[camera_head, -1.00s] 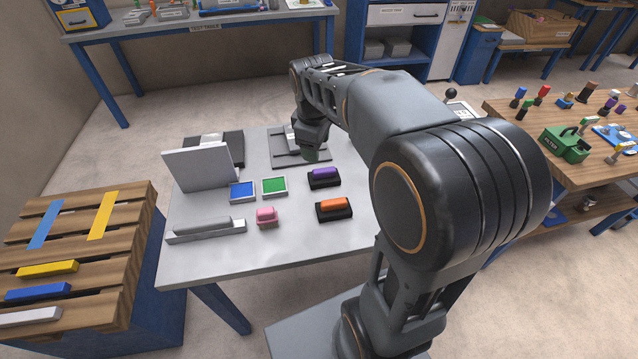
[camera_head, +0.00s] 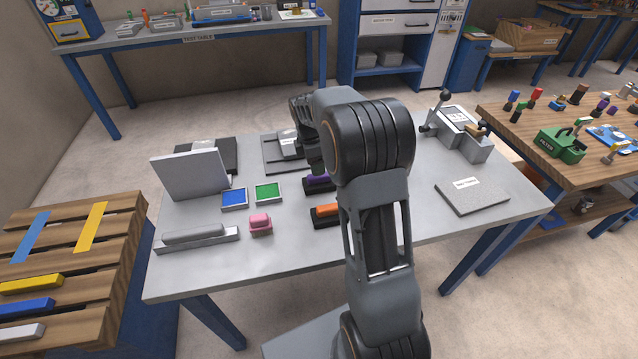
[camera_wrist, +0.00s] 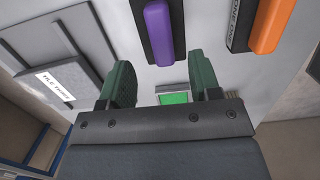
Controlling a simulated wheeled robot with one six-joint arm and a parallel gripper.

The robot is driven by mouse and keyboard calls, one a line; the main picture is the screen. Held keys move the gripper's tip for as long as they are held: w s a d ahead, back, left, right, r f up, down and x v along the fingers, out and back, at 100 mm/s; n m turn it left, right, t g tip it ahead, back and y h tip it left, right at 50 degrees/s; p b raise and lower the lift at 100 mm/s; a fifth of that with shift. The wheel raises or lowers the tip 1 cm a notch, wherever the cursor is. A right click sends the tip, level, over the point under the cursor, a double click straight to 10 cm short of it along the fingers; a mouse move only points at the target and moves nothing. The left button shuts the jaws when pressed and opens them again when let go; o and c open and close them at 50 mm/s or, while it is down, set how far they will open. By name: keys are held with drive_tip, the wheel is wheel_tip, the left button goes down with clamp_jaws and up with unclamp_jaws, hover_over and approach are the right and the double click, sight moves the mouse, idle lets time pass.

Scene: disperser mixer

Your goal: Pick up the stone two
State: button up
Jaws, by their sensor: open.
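Two stones rest in black holders on the grey table: a purple one (camera_head: 318,180) and an orange one (camera_head: 326,210), partly hidden by my arm in the head view. Both show in the wrist view, purple (camera_wrist: 159,32) and orange (camera_wrist: 272,22). The orange one's holder (camera_wrist: 240,26) carries a label I cannot read fully, so I cannot tell which is stone two. My gripper (camera_wrist: 160,78) is open and empty, its green fingers apart, with the purple stone just beyond them in the wrist view. In the head view the fingers are largely hidden behind my arm.
A green pad (camera_head: 268,193), blue pad (camera_head: 234,199), pink block (camera_head: 260,223) and grey bar (camera_head: 196,237) lie to the left. A tile plate (camera_wrist: 70,85) is beside my gripper. A grey slab (camera_head: 471,196) and a lever device (camera_head: 458,132) stand right.

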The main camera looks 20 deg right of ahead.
sight(319, 181)
drive_tip(key=shift+s+d+f, duration=0.1)
drive_tip(key=shift+d+f, duration=0.05)
drive_tip(key=shift+f, duration=0.75)
drive_tip(key=shift+s+d+f, duration=0.1)
drive_tip(key=shift+d+f, duration=0.1)
drive_tip(key=shift+f, duration=0.75)
drive_tip(key=shift+d+f, duration=0.15)
drive_tip(key=shift+f, duration=0.75)
clamp_jaws()
